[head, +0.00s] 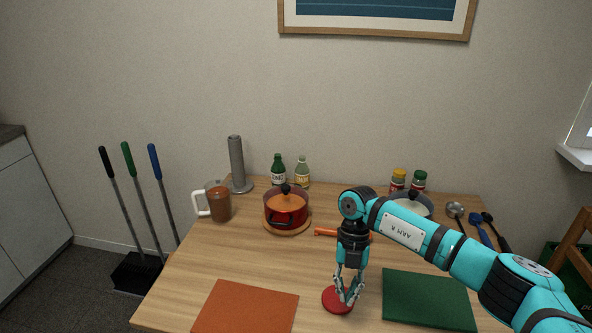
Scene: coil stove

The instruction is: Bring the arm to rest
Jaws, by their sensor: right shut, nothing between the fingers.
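My right arm comes in from the lower right in turquoise and black. My right gripper (348,295) points down over a small round red disc (333,300) on the wooden table. Its fingers are shut with nothing between them; whether the tips touch the disc I cannot tell. My left gripper is not in view.
An orange mat (245,308) and a green mat (428,299) lie at the front. A red pot (286,208), a brown jug (218,203), a grey roll holder (237,165) and bottles (278,171) stand behind. A lidded pan (414,203) is partly hidden behind my arm.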

